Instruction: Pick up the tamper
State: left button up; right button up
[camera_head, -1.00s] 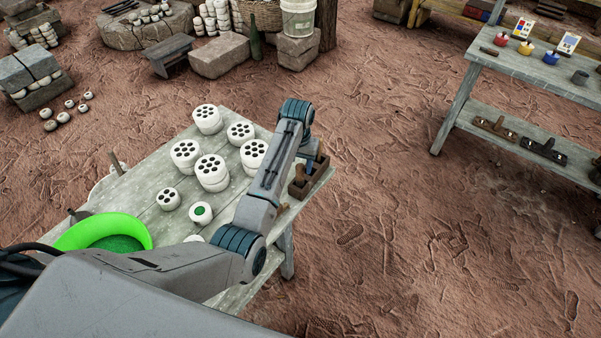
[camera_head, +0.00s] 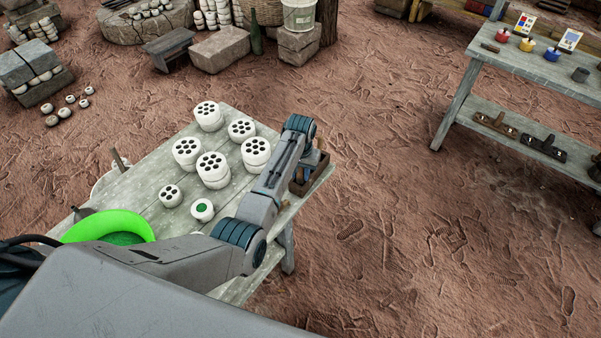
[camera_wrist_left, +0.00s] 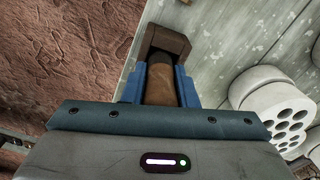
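The tamper shows in the left wrist view as a thick brown handle (camera_wrist_left: 161,85) with a darker far end. The two blue fingers of my left gripper (camera_wrist_left: 159,84) lie on either side of this handle. Little or no gap shows beside it, and I cannot tell whether the fingers press on it. The rest of the tamper is hidden. Just beyond it is a dark brown wooden holder (camera_wrist_left: 166,38), which in the head view is at the table's right corner (camera_head: 312,184). My right gripper is not in view.
The pale wooden table (camera_head: 150,192) carries several white cylinders with holes (camera_head: 212,170), a small white pot with green inside (camera_head: 202,210) and a bright green bowl (camera_head: 110,226). Another table with paints (camera_head: 500,57) stands at the right. Bare ground lies between.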

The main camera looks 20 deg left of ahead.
pick_arm(q)
jog(key=shift+c, duration=0.8)
jog(key=shift+r, duration=0.1)
